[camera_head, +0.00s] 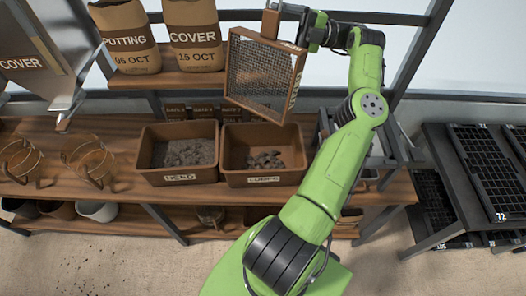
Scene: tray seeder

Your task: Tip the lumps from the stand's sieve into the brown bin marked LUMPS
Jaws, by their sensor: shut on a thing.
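My gripper (287,12) is shut on the sieve (289,82) at its wooden handle, at the top of the view. The sieve has a wooden frame and a dark mesh. It is tipped steeply, almost on edge, with its lower edge above the brown bin marked LUMPS (264,180). No lumps show on the mesh. Dark lumps (264,160) lie in a loose pile on that bin's floor. The stand (388,152) is partly hidden behind my arm, to the right of the bin.
Another brown bin (178,177) with dark grainy stuff and a hard-to-read label stands just left. Paper sacks (195,38) stand on the shelf above. Round wire-like holders (88,158) are at the left. Black seed trays (490,165) sit on a rack at the right.

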